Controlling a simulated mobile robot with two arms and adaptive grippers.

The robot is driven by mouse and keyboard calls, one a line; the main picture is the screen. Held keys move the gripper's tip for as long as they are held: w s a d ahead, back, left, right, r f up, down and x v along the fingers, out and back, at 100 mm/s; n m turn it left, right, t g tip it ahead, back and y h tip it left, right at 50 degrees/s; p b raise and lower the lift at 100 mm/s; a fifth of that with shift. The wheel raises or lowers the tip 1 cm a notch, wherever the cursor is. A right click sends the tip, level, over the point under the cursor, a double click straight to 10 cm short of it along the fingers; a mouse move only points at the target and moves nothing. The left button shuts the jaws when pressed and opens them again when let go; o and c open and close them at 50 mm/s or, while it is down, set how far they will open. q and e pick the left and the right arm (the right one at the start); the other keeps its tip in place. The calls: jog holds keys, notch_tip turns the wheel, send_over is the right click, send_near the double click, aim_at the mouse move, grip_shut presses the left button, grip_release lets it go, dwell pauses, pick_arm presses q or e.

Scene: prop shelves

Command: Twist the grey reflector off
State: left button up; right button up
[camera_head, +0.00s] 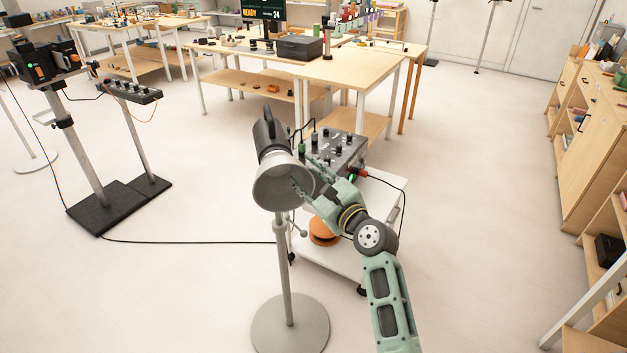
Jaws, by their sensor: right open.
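The grey reflector (270,188) is a bowl-shaped dish on the front of a dark lamp head (268,135). The lamp sits on a grey stand (287,270) with a round base, and the dish faces toward me. My right gripper (302,182) comes in from the right and is at the reflector's right rim, with its fingers open. Its fingertips overlap the dish in the picture; I cannot tell whether they touch it. My left gripper is not in view.
A white cart (385,205) behind my right arm carries a grey control box (335,150) and an orange round object (323,231). A black cable (190,241) crosses the floor. Wooden tables (365,70) stand behind, and shelves (590,140) line the right. Floor at front left is clear.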

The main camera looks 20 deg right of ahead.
aim_at(299, 171)
jog(key=x, duration=0.3)
jog(key=shift+f, duration=0.15)
jog(key=shift+w, duration=0.25)
jog(key=shift+a, duration=0.1)
jog(key=c, duration=0.8)
grip_shut()
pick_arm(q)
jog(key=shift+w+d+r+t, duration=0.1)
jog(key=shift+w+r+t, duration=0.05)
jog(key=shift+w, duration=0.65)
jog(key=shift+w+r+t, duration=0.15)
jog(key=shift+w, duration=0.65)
pick_arm(e)
jog(key=shift+f, duration=0.15)
